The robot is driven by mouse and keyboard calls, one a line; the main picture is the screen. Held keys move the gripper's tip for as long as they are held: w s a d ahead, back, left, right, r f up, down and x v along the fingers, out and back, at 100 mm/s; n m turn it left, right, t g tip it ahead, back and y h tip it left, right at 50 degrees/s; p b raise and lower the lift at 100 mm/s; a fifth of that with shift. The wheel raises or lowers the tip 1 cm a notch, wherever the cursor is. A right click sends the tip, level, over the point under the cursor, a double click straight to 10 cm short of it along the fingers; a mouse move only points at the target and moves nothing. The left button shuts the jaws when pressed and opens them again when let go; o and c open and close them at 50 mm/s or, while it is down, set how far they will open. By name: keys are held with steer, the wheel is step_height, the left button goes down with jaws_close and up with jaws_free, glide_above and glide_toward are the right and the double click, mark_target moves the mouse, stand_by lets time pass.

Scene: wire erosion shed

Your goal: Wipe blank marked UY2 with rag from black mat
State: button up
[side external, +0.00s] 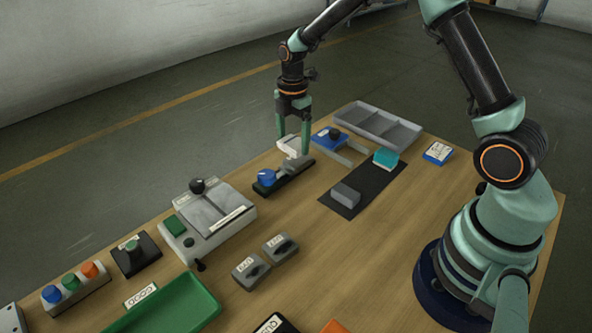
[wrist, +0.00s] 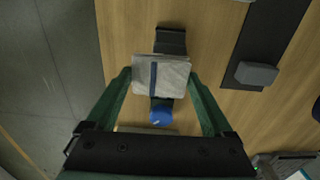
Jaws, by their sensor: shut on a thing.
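My gripper (side external: 293,144) is shut on the rag (side external: 288,148), a pale folded cloth. In the wrist view the rag (wrist: 175,76) shows a dark blue stripe and lies between the two green fingers. It is over a dark fixture (side external: 284,180) with a blue knob (side external: 266,177) and hides the fixture's middle; I cannot tell whether they touch. The black mat (side external: 369,186) bears a grey block (side external: 346,195) and a teal block (side external: 385,158). Two grey labelled blocks (side external: 250,271) (side external: 280,247) sit at the front; I cannot read UY2 on either.
A grey compartment tray (side external: 376,127) and a blue item with a black knob (side external: 331,137) stand at the back. A machine with a lever (side external: 214,222), a button box (side external: 76,283) and a green tray (side external: 170,307) occupy the left. Bare wood lies between the front blocks and mat.

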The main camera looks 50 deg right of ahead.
steer(key=shift+r, duration=2.75)
